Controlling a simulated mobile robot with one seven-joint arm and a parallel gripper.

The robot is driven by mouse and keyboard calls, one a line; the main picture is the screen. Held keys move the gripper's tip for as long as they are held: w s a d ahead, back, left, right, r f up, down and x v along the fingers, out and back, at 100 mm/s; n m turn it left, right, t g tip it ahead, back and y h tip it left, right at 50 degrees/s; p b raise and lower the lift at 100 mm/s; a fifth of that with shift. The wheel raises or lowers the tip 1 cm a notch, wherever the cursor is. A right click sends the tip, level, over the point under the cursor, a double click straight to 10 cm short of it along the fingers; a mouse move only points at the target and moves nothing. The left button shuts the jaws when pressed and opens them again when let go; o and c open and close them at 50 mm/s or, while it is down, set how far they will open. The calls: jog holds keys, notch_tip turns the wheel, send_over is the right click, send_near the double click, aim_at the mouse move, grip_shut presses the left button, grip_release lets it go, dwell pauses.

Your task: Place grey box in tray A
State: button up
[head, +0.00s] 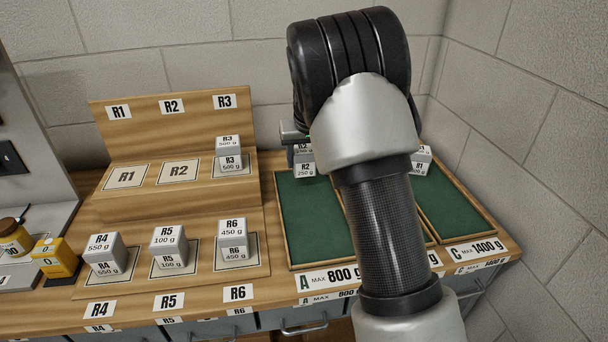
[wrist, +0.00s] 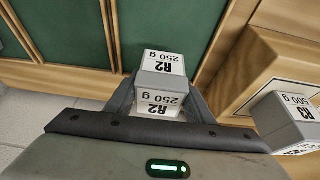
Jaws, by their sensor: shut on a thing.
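The grey box (head: 305,168), labelled R2 250 g, is at the back of tray A in the head view. It also shows between my fingers in the wrist view (wrist: 163,64). My gripper (wrist: 160,92) is shut on it; in the head view my arm hides most of the gripper. Tray A (head: 318,262) is green-lined with a wooden rim and a MAX 800 g label. The box appears over its back part; whether it touches the tray floor I cannot tell.
Boxes R3 (head: 228,155), R4 (head: 104,254), R5 (head: 168,248) and R6 (head: 233,240) stand on the wooden rack. The R2 spot (head: 178,172) is empty. Tray C (head: 450,210) holds box R1 (head: 422,158). My arm covers much of the middle tray. Tray A's front is clear.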

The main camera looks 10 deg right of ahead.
aim_at(303, 170)
notch_tip(303, 170, down, 4)
jog(key=shift+f, duration=0.1)
jog(key=shift+f+b, duration=0.1)
jog(key=shift+b, duration=0.3)
jog(key=o, duration=1.1)
jog(key=shift+o, duration=0.2)
